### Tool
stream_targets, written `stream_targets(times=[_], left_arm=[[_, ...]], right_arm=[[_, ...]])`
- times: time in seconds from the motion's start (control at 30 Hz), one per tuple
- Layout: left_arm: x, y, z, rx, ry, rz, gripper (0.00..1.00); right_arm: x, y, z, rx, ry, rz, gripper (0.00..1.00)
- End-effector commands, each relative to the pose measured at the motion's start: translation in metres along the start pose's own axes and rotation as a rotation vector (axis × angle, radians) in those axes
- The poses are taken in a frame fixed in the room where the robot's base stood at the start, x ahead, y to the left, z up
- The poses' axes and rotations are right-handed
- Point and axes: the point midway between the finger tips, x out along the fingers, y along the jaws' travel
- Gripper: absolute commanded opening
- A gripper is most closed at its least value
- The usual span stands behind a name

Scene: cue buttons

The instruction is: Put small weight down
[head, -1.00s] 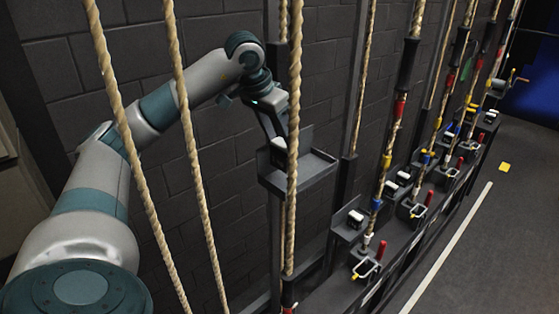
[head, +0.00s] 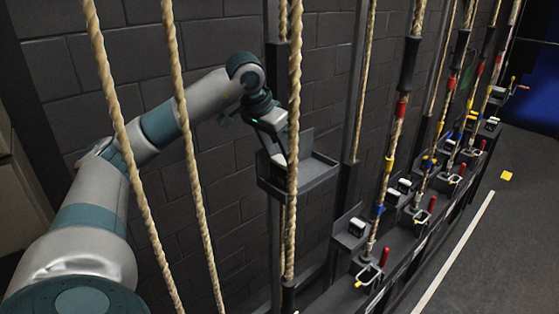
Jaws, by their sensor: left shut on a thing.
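My left gripper (head: 281,153) reaches in from the left and points down over a dark grey tray (head: 318,181) on the upright rail by the brick wall. It is shut on a small weight (head: 278,160), which shows only as a small white and dark patch at the tray's left inner side. A rope in front and my own gripper hide part of it. I cannot tell whether the weight touches the tray floor. My right gripper is not in view.
Thick ropes (head: 295,130) hang close in front of the tray and my left arm. Several small black and white blocks (head: 357,226) sit on ledges along the wall at right, beside red-handled levers (head: 384,256). The floor at right is open, with a white line (head: 455,252) and a yellow marker (head: 506,176).

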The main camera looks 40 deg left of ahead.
Motion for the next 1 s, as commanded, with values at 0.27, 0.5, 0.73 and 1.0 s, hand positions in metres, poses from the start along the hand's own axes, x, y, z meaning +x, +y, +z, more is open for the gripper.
stream_targets(times=[0.27,0.5,0.73,1.0], left_arm=[[0.0017,-0.0004,0.0,-0.001,0.007,0.0,0.0],[0.0045,-0.0004,0.0012,-0.001,0.007,0.0,0.0],[0.0057,-0.0001,0.0022,0.0,0.001,0.0,0.59],[0.0023,0.0,0.0007,0.0,0.001,0.0,0.59]], right_arm=[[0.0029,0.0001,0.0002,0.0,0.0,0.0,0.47],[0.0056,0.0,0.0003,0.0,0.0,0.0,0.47],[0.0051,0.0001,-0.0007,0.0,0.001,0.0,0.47],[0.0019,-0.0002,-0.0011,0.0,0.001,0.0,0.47]])
